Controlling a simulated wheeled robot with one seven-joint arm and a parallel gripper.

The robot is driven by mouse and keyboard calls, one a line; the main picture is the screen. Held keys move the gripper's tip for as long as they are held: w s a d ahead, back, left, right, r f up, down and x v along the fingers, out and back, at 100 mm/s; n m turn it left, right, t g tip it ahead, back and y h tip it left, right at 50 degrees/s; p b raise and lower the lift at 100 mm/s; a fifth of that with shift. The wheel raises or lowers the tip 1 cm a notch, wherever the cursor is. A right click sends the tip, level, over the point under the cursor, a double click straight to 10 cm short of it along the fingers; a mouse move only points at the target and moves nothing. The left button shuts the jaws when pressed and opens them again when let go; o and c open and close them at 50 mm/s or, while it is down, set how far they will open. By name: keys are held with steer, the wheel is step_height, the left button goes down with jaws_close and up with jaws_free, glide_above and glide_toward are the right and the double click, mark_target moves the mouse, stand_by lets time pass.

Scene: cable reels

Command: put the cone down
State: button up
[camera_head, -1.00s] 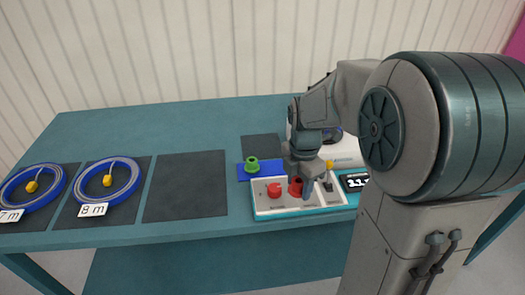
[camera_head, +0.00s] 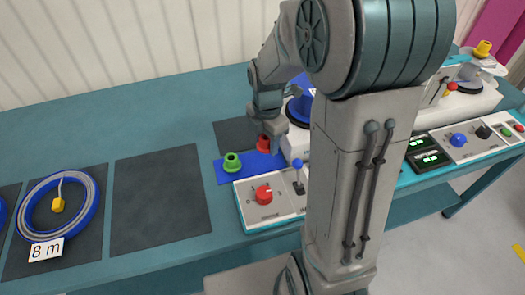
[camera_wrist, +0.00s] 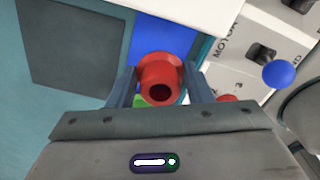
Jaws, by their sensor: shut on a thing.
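My gripper (camera_head: 268,135) is shut on a red cone (camera_head: 263,144), a flanged piece with a hole in its end. In the wrist view the red cone (camera_wrist: 163,78) sits between the two fingers (camera_wrist: 162,88). The cone is at or over the blue mat (camera_head: 221,176), at its back right part. I cannot tell whether it touches the mat. A green cone (camera_head: 231,162) stands on the mat, left of and nearer than the red one. In the wrist view the green cone is mostly hidden behind the red one.
A control panel (camera_head: 244,208) with a red knob (camera_head: 264,194) and a blue-tipped lever (camera_head: 298,173) stands in front of the mat. A white machine is close on the right, partly hidden by my arm. Dark pads (camera_head: 160,205) and a blue cable reel (camera_head: 87,212) lie to the left.

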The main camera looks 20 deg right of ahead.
mark_target(266, 160)
steer(key=shift+f, duration=2.4)
steer(key=shift+f, duration=0.15)
steer(key=o, duration=1)
